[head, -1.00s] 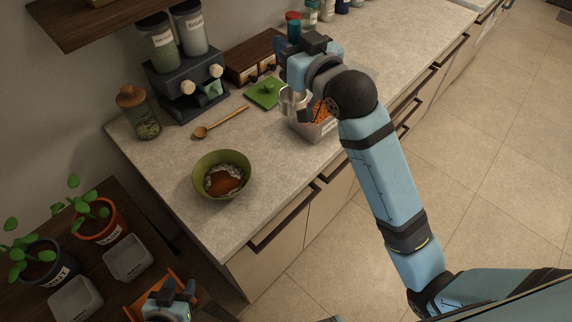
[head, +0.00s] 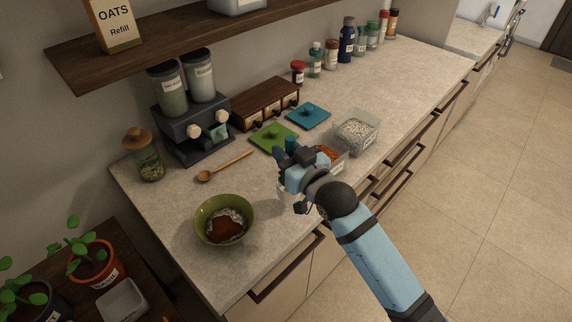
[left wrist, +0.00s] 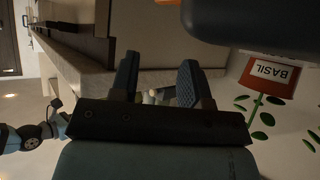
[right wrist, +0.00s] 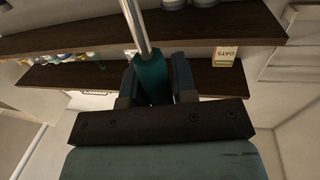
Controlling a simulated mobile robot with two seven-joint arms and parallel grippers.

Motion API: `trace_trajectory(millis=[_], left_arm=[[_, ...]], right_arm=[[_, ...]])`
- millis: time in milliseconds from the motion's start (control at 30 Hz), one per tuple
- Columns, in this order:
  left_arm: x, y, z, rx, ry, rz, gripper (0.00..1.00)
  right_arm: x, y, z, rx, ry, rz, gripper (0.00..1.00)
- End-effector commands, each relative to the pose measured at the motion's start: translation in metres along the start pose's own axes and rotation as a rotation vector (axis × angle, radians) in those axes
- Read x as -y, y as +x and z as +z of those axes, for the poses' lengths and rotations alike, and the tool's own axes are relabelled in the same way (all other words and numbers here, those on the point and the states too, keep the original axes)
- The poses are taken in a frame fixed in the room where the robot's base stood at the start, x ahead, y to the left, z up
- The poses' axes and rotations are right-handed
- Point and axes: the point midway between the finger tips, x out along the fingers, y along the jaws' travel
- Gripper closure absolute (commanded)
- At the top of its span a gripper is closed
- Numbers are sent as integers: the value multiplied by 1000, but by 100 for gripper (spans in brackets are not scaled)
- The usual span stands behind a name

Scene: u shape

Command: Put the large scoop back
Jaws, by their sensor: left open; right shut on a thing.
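The scoop shows in the right wrist view as a teal handle (right wrist: 152,80) with a metal shaft (right wrist: 137,25) going up out of frame. My right gripper (right wrist: 155,85) is shut on that handle. In the head view, the right gripper (head: 284,165) is over the counter's front part, by the orange-filled container (head: 331,153). The scoop's head is mostly hidden there behind the gripper. My left gripper (left wrist: 158,80) is open with nothing between its fingers in the left wrist view; it is outside the head view.
A green bowl (head: 224,205) with brown and white contents and a wooden spoon (head: 227,166) are on the left. A white-filled container (head: 357,136), green lid (head: 273,137) and teal lid (head: 308,115) are beyond the gripper. A dispenser (head: 195,128) stands behind. The counter's right stretch is clear.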

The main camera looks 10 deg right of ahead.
Motion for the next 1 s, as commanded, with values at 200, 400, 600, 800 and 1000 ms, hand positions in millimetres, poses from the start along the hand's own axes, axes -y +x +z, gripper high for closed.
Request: trace_trajectory(millis=[200, 400, 600, 800, 1000], left_arm=[[0, -1, -2, -1, 0, 0, 57], [0, -1, -4, -6, -1, 0, 57], [0, -2, -6, -9, -1, 0, 57], [-1, -1, -5, -8, -1, 1, 57], [-1, -1, -4, -6, -1, 1, 57]], right_arm=[[0, 0, 31, 4, 1, 0, 100], [0, -1, 44, 1, 1, 0, 100], [0, -1, 44, 1, 1, 0, 100], [0, -1, 47, 1, 1, 0, 58], [0, -1, 47, 1, 1, 0, 49]])
